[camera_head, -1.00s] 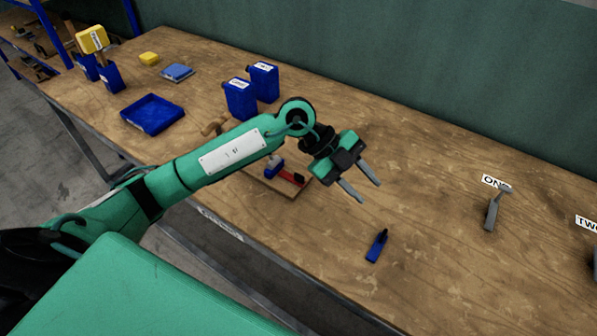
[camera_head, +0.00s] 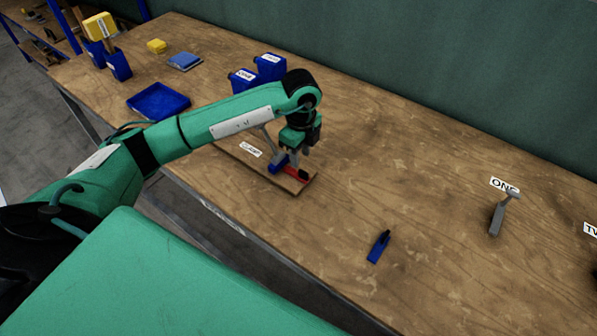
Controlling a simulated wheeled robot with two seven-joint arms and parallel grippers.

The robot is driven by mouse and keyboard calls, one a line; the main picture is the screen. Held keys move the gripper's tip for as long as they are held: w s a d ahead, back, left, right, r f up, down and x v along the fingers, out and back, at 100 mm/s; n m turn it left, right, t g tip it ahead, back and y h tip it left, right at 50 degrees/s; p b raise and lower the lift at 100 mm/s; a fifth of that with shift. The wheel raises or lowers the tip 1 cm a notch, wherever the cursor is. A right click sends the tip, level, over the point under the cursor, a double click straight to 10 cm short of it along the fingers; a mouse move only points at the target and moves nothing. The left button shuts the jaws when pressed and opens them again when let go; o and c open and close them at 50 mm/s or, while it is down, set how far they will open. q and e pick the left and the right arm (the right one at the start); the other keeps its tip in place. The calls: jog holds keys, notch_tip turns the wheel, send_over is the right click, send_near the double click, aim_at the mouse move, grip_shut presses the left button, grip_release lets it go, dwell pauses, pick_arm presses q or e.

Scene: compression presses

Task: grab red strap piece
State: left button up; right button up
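The red strap piece (camera_head: 298,174) lies on a small wooden board (camera_head: 300,188) near the table's front edge, beside a blue part (camera_head: 277,166). It is partly hidden by my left gripper (camera_head: 297,162). The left gripper points down just above the red piece, with its grey fingers apart. I cannot tell whether the fingers touch the piece. My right gripper is not in view.
A blue clamp-like piece (camera_head: 378,247) lies on the table at the front, and a grey press (camera_head: 499,215) stands by the label ONE. Blue containers (camera_head: 270,67) stand behind my arm, with a blue tray (camera_head: 158,102) to the left. The table's middle right is clear.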

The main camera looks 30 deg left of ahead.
aim_at(302, 176)
pick_arm(q)
jog(key=shift+f, duration=0.35)
jog(key=f, duration=0.1)
jog(key=f+p, duration=0.1)
jog(key=f, duration=0.1)
jog(key=f+p, duration=0.1)
jog(key=shift+s+f, duration=0.25)
jog(key=shift+f, duration=0.45)
grip_shut()
